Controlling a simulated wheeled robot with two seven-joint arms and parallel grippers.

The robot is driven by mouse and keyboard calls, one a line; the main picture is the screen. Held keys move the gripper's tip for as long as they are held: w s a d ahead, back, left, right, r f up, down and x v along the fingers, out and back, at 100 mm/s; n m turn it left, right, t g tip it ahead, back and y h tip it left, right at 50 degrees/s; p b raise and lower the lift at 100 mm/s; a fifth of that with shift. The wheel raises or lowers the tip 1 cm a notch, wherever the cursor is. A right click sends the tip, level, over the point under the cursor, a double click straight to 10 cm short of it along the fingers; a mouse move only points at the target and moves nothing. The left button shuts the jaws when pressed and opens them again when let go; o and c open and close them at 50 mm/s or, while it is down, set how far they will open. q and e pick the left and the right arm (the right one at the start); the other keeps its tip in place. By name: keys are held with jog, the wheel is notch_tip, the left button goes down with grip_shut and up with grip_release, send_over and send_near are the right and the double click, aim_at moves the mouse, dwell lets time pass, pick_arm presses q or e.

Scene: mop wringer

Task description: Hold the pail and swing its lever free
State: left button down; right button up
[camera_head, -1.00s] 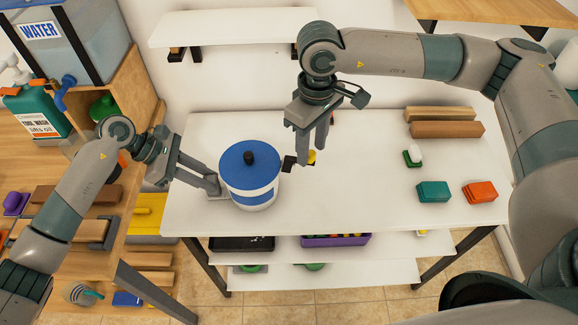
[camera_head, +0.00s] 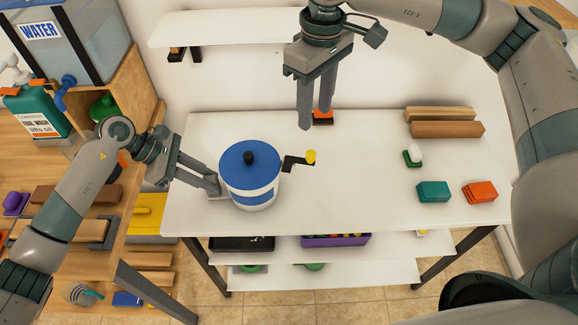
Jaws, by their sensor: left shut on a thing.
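The pail (camera_head: 249,178) is white with a blue band, a blue lid and a black knob, and stands upright at the left of the white table. My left gripper (camera_head: 216,190) is shut on the pail's lower left side. My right gripper (camera_head: 314,121) hangs fingers down above the table's back, apart from the lever and holding nothing that I see. Its two fingers look a little apart.
An orange thing (camera_head: 323,117) lies at the table's back, partly behind my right gripper's fingers. Wooden bars (camera_head: 447,129), a green-and-white brush (camera_head: 413,156), a teal block (camera_head: 433,191) and an orange block (camera_head: 480,192) are at the right. The table's middle is clear.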

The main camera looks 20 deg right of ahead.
pick_arm(q)
jog(key=shift+s+f, duration=0.15)
jog(key=shift+f, duration=0.2)
jog(key=c, duration=1.5)
grip_release()
jog(key=shift+o, duration=0.2)
jog(key=shift+r, duration=0.1)
jog(key=shift+w+r, duration=0.15)
jog(key=shift+w, duration=0.05)
jog(key=shift+a+r, duration=0.1)
jog(key=v, duration=1.1)
jog(key=shift+a, duration=0.25)
jog(key=shift+w+r, duration=0.1)
